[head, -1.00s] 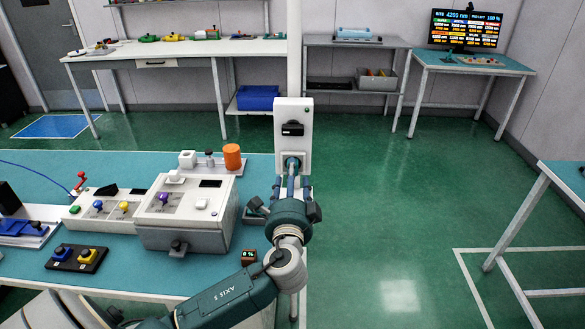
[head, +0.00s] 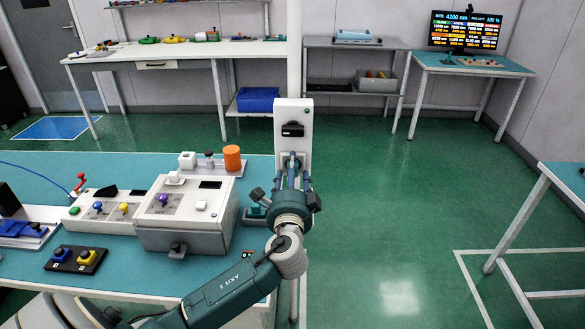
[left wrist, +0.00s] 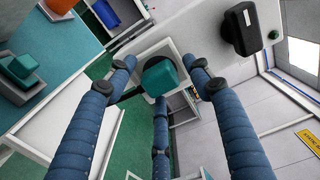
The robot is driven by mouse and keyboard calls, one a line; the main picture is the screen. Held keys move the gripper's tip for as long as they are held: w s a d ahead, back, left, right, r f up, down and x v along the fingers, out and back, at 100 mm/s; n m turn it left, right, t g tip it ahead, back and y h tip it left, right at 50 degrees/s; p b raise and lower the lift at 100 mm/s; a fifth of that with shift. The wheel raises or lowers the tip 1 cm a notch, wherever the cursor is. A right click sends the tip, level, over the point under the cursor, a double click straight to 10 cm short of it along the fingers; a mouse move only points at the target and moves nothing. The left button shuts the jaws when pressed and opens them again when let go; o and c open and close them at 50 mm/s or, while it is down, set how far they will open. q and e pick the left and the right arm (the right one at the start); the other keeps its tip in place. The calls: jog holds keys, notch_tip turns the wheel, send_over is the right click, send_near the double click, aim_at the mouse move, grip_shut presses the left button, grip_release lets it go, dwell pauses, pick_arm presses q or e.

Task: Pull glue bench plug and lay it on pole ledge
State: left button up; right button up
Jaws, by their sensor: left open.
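A teal plug (left wrist: 160,77) lies between the spread fingers of my left gripper (left wrist: 158,98) in the left wrist view. It is at a square white frame on the pole's panel; I cannot tell if it is seated in a socket or rests on a ledge. In the head view the plug (head: 293,162) shows small at the panel's lower part, just beyond the fingertips. My left gripper (head: 292,178) is open in front of the pole, its fingers around the plug with gaps visible. The white pole panel (head: 307,137) carries a black fitting (head: 292,129) above. My right gripper is out of view.
The teal bench (head: 120,262) on the left holds a grey-white machine (head: 185,215), an orange cylinder (head: 232,158) and a button box (head: 75,260). A teal piece (head: 257,212) sits at its right edge. Open green floor (head: 400,200) lies right of the pole.

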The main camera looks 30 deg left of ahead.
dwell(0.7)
pick_arm(q)
grip_shut()
jog(key=shift+s, duration=0.1)
jog(key=shift+p+v, duration=0.35)
jog(key=shift+v, duration=2.55)
